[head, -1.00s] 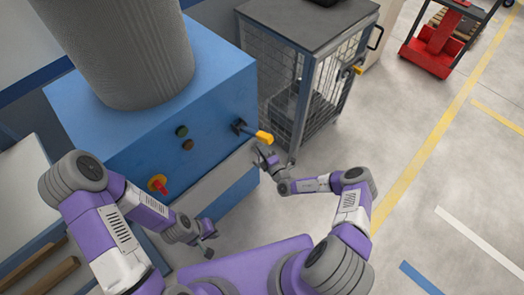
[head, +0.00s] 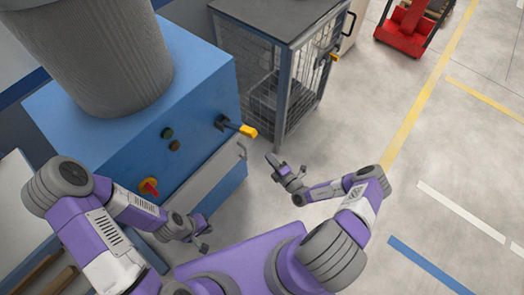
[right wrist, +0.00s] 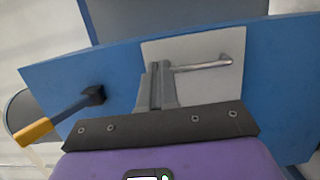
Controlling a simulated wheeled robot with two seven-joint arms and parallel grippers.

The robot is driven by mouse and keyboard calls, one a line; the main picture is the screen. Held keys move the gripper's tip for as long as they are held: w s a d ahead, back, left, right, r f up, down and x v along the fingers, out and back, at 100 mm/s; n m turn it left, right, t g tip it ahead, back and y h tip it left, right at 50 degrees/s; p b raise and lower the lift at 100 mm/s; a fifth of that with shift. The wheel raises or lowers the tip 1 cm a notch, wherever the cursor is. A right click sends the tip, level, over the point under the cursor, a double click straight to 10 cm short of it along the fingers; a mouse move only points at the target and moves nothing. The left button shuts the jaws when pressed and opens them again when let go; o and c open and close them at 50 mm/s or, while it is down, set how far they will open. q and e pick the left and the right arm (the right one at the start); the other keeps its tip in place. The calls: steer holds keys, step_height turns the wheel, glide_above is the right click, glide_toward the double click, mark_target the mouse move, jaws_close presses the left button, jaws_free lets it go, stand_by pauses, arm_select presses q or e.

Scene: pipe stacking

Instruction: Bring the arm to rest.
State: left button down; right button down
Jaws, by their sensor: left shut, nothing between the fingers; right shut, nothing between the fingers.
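My right gripper (head: 271,159) is shut and empty in the head view. It is in the air to the right of the blue machine (head: 95,145), apart from the silver handle (head: 242,151) on the machine's front. In the right wrist view its closed fingers (right wrist: 157,85) show in front of the light grey panel (right wrist: 205,75), left of the same handle (right wrist: 205,65). My left gripper (head: 204,240) is low near the machine's lower front, small in the picture, shut with nothing visibly held.
A lever with a yellow grip (head: 247,131) sticks out of the machine, near my right gripper. A red knob (head: 149,187) is on its front. A wire mesh cage cart (head: 285,85) stands behind. The floor to the right is clear up to a red pallet truck (head: 404,25).

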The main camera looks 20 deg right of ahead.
steer(key=shift+s+d, duration=0.15)
steer(key=shift+s, duration=0.15)
steer(key=s+a+r+n+g+y, duration=0.1)
steer(key=s+a+n+g+y, duration=0.1)
steer(key=a+n+g+y, duration=0.25)
steer(key=s+a+r+n+g+y, duration=0.2)
steer(key=s+a+n+y, duration=0.1)
steer(key=a+n, duration=0.4)
steer(key=s+a+n+g+y, duration=0.1)
steer(key=s+a+n+g, duration=0.6)
steer(key=s+n+g, duration=0.3)
steer(key=s+d+n+g+h+p, duration=0.3)
steer(key=s+n+h, duration=0.35)
steer(key=n, duration=0.85)
steer(key=r+n+t+h, duration=0.1)
steer(key=n, duration=0.3)
steer(key=w+d+r+n+h, duration=0.1)
steer(key=r+n, duration=0.1)
steer(key=n, duration=0.1)
steer(key=w+d+r+n+t+b, duration=0.1)
steer(key=n, duration=0.3)
steer(key=shift+w+d+r+n+t+h, duration=0.15)
steer(key=shift+w+r+n+t+h, duration=0.05)
steer(key=shift+n+t+h, duration=0.2)
